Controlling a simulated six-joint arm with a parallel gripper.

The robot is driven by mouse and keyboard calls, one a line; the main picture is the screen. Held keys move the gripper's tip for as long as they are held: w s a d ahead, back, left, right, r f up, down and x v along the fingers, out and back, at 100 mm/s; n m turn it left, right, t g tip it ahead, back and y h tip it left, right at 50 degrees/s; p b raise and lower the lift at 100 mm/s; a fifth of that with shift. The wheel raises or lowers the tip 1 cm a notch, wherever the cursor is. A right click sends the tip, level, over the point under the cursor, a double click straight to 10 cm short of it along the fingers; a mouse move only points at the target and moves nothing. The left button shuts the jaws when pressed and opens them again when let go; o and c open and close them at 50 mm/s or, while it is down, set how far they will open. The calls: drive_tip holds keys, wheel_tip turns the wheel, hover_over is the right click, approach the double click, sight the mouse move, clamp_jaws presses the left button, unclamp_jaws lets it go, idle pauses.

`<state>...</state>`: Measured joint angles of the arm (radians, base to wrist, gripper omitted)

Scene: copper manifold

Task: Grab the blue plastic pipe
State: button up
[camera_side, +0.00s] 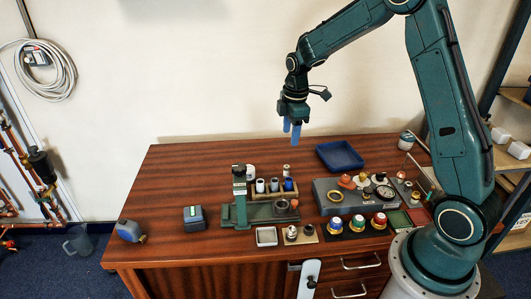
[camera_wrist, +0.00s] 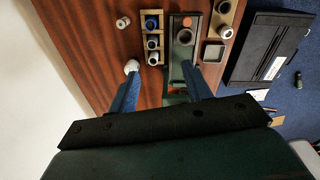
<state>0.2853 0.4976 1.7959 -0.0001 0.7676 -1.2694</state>
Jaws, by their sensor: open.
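A small blue pipe (camera_side: 288,185) stands in the right end slot of a tan rack on the wooden table. In the wrist view the blue pipe (camera_wrist: 151,23) shows end-on at the far end of the rack (camera_wrist: 153,34). My gripper (camera_side: 291,129) is high above the table, above and behind the rack, with its two blue fingers pointing down. In the wrist view my gripper (camera_wrist: 160,72) is open, with nothing between its fingers and the rack ahead of it.
Two white-grey pipes (camera_side: 267,185) share the rack. A green fixture (camera_side: 240,200) with a tall post stands at the rack's left front. A blue tray (camera_side: 340,156) lies behind to the right, near a grey block with colored fittings (camera_side: 352,195).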

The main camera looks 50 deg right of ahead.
drive_tip(key=w+d+f+n+g, duration=0.1)
drive_tip(key=w+d+f+n, duration=0.1)
drive_tip(key=f, duration=0.6)
drive_tip(key=shift+d+f, duration=0.25)
drive_tip(key=shift+d, duration=0.6)
drive_tip(key=shift+f, duration=0.15)
hover_over(289, 181)
drive_tip(key=shift+w+f, duration=0.15)
drive_tip(key=shift+f, duration=4)
drive_tip(key=shift+f, duration=2.6)
drive_tip(key=c, duration=1)
